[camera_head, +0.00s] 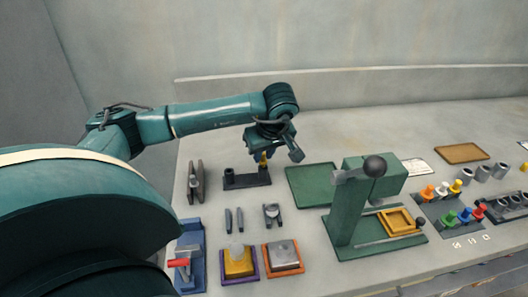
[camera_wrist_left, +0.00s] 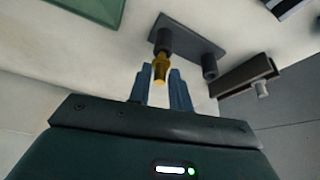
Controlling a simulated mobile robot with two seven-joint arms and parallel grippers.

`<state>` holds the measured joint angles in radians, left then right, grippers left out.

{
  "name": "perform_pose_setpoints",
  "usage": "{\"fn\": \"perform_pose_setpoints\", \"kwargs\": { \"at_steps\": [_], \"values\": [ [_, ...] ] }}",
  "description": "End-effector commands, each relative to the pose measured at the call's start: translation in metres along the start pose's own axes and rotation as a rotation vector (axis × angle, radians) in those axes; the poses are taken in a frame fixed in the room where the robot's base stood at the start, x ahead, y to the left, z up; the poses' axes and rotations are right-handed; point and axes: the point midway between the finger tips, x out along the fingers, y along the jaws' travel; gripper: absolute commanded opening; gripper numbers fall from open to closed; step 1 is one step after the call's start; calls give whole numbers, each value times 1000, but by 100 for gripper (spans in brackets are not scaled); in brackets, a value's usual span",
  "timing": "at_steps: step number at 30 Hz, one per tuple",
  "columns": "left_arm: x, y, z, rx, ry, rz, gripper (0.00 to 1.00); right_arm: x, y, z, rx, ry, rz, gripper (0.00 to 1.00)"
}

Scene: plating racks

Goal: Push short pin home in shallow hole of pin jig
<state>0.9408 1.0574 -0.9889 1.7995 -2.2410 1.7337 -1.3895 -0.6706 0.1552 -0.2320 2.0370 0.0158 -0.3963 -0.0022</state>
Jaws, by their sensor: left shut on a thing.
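The pin jig (camera_head: 246,182) is a dark plate with two upright sockets, standing on the bench below my left gripper. It also shows at the top of the left wrist view (camera_wrist_left: 190,32). The yellow pin (camera_head: 263,158) stands at the jig's right socket in the head view. In the left wrist view the pin (camera_wrist_left: 160,69) is in line with the nearer socket (camera_wrist_left: 164,40), its end at the socket mouth; how deep it sits is hidden. My left gripper (camera_wrist_left: 160,80) is shut on the pin, one blue finger on each side. My right gripper is not in view.
A grey bracket (camera_head: 195,182) stands left of the jig and a green mat (camera_head: 312,185) lies right. A green press (camera_head: 350,205) with a ball-ended lever stands farther right. Bench behind the jig is clear.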

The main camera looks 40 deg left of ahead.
Motion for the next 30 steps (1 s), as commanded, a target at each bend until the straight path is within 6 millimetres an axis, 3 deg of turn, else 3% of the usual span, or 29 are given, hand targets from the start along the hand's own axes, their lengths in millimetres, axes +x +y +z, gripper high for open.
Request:
{"fn": "perform_pose_setpoints", "kwargs": {
  "at_steps": [19, 20, 30],
  "values": [
    [16, 0, 6, -1, 1, 0, 0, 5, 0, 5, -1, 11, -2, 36],
    [16, 0, 6, -1, 1, 0, 21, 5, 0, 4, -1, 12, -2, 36],
    [15, 0, 6, -1, 0, 0, 46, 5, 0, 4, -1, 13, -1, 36]
  ]
}}
